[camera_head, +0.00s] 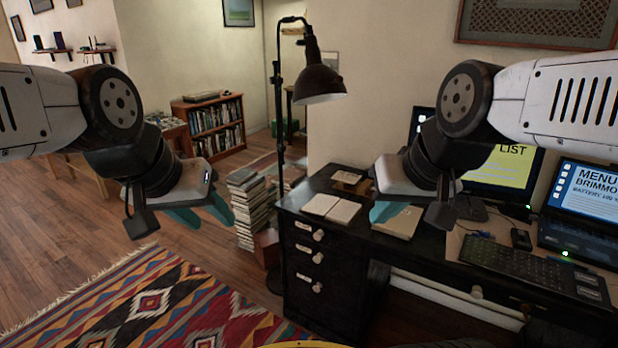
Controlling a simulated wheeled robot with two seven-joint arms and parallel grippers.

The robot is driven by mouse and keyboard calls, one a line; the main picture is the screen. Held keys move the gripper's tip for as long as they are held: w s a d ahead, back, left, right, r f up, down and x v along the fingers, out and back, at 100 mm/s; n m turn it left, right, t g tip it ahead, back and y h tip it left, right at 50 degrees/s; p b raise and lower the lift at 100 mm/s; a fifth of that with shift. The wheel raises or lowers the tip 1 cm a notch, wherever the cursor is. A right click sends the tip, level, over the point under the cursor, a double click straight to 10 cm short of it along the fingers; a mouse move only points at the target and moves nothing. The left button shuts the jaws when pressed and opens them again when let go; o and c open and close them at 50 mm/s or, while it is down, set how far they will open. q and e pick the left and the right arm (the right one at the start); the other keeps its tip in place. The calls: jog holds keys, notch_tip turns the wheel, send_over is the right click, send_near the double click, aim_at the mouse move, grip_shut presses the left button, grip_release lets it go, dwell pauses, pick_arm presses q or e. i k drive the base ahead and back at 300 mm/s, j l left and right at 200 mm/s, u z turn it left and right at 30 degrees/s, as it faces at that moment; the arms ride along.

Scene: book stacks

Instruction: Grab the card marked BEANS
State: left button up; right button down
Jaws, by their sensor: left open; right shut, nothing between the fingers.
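I cannot make out any card marked BEANS. Two small dark pieces with pale marks (588,285) lie at the right end of the desk, too small to read. My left gripper (206,216) hangs above the floor beside the rug, its teal fingers apart and empty. My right gripper (390,212) is in front of the desk's left part, overlapping a pale book (398,222) in the picture. Its teal fingers are partly hidden by its body, and it holds nothing visible.
The black desk (300,205) bears an open book (331,208), a keyboard (515,262), a monitor (503,172) reading LIST and a laptop (590,195) reading MENU. A black lamp (318,80) and book stacks (250,205) stand left of it. A patterned rug (150,305) covers the floor.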

aim_at(342, 176)
jog(key=j+z, duration=0.2)
jog(key=z, duration=0.15)
jog(key=i+j+z, duration=0.1)
jog(key=j+z, duration=0.15)
jog(key=z, duration=0.15)
jog(key=j+z, duration=0.2)
jog(key=z, duration=0.15)
jog(key=j+z, duration=0.1)
jog(key=j, duration=0.35)
jog(key=k+j+z, duration=0.1)
jog(key=j, duration=0.35)
jog(key=k+j+z, duration=0.1)
jog(key=j, duration=0.3)
jog(key=k+j+z, duration=0.15)
jog(key=j, duration=0.3)
jog(key=k+j+z, duration=0.1)
jog(key=j, duration=0.3)
jog(key=k+j, duration=0.4)
jog(key=j, duration=0.25)
jog(key=k+j, duration=0.3)
jog(key=k, duration=0.55)
jog(key=i+j+u, duration=0.1)
jog(key=i+j, duration=0.65)
jog(key=i+j+u, duration=0.1)
jog(key=i+j, duration=0.6)
jog(key=i+j+u, duration=0.1)
jog(key=i+j, duration=0.55)
jog(key=i, duration=0.3)
